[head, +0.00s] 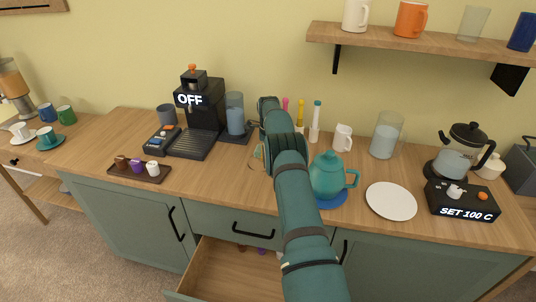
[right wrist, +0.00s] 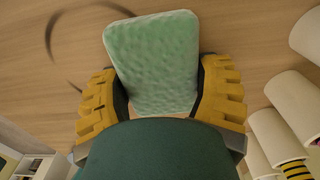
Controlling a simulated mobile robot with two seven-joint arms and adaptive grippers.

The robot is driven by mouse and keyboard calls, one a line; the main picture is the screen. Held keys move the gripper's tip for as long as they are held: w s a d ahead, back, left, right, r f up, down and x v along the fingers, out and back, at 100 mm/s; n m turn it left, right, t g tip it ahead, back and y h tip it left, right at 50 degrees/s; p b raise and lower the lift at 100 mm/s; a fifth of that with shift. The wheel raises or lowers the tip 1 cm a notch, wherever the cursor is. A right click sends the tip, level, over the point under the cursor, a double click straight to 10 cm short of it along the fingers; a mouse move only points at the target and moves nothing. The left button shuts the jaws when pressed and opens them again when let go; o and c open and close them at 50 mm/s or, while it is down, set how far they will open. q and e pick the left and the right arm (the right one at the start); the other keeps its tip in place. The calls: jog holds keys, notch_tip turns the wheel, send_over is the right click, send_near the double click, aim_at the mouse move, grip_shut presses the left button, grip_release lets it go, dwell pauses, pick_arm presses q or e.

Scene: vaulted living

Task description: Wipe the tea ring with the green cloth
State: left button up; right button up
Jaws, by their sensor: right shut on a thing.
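The green cloth (right wrist: 155,60) is pale green and bumpy, held between the yellow-padded fingers of my right gripper (right wrist: 162,75) just over or on the wooden counter; I cannot tell whether it touches. Part of the tea ring shows as a dark curved mark (right wrist: 49,38) on the wood at the upper left of the right wrist view, beside the cloth, with another faint arc near the top. In the head view my right arm hides the gripper and most of the cloth; a thin curved edge shows left of the arm. My left gripper is out of view.
The teal teapot (head: 328,176) stands just right of my arm, with a white plate (head: 391,201) beyond. The coffee machine (head: 201,110) and glass container (head: 235,113) stand left. White cylinders (right wrist: 275,137) are close at the right in the wrist view. A drawer (head: 230,268) is open below.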

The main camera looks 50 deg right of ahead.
aim_at(259, 164)
jog(key=shift+s+a+p, duration=0.4)
jog(key=shift+a, duration=0.4)
jog(key=shift+s+a+f+p, duration=0.1)
jog(key=shift+s+a+p, duration=0.4)
jog(key=shift+a, duration=0.65)
jog(key=shift+s+a+p, duration=0.2)
jog(key=shift+s+a, duration=0.5)
jog(key=shift+a, duration=0.4)
jog(key=shift+s+a+p, duration=0.3)
jog(key=shift+s+a, duration=0.1)
jog(key=shift+a, duration=0.35)
jog(key=shift+s+a+p, duration=0.25)
jog(key=shift+s+a, duration=0.1)
jog(key=shift+a, duration=0.35)
jog(key=shift+w+a, duration=0.2)
jog(key=shift+w, duration=0.3)
jog(key=shift+w+a, duration=0.2)
jog(key=shift+w, duration=0.25)
jog(key=shift+w+d+b, duration=0.25)
jog(key=shift+w+d, duration=0.15)
jog(key=shift+d, duration=0.4)
jog(key=shift+w+d+b, duration=0.25)
jog(key=shift+w+d, duration=0.15)
jog(key=shift+d, duration=0.35)
